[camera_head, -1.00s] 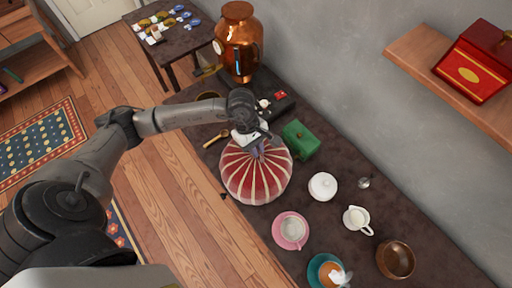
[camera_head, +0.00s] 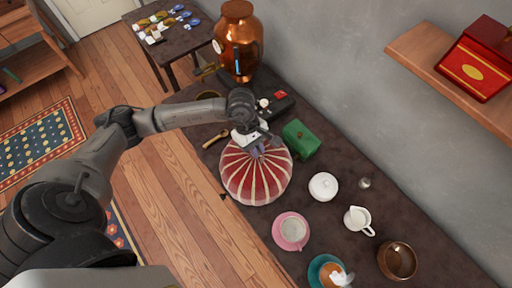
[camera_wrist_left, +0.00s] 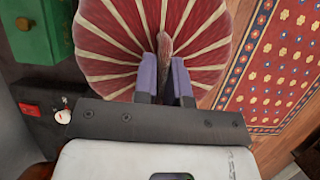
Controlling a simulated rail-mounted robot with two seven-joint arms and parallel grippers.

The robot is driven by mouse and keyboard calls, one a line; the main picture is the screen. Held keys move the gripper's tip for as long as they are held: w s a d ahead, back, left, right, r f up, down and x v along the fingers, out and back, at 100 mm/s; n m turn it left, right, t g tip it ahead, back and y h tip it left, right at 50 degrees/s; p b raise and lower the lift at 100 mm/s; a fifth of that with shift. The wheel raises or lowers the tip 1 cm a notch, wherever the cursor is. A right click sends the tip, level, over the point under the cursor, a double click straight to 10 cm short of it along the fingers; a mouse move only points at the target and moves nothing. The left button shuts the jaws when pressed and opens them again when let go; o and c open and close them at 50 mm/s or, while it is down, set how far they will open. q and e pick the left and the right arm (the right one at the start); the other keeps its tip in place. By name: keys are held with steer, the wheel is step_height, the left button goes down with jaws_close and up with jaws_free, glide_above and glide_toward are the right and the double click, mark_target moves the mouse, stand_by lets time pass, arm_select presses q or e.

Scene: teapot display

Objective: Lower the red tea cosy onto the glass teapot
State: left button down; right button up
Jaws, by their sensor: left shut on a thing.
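The red tea cosy (camera_head: 255,178), with cream stripes, is over the dark counter near its front edge in the head view. My left gripper (camera_head: 260,148) is at its top. In the left wrist view the cosy (camera_wrist_left: 120,35) fills the upper middle, and my left gripper (camera_wrist_left: 165,80) is shut on the brownish tab at its crown. The glass teapot is not visible; the cosy may hide it. I cannot tell whether the cosy's lower rim touches the counter. My right gripper is not in view.
A green box (camera_head: 301,139) stands close behind the cosy. A white lidded pot (camera_head: 323,186), pink saucer (camera_head: 281,241), creamer (camera_head: 357,220) and copper bowl (camera_head: 397,260) stand to the right. A copper urn (camera_head: 239,45) stands at the back left. The counter (camera_head: 440,258) is bare near the far right.

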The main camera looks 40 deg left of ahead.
arm_select(q)
steer(key=c, duration=1.1)
jaws_free()
steer(key=o, duration=0.6)
steer(key=shift+c, duration=0.2)
steer(key=shift+r, duration=0.1)
steer(key=shift+r+p, duration=0.95)
steer(key=shift+r, duration=0.8)
steer(key=shift+r+p, duration=0.75)
steer(key=shift+r, duration=0.9)
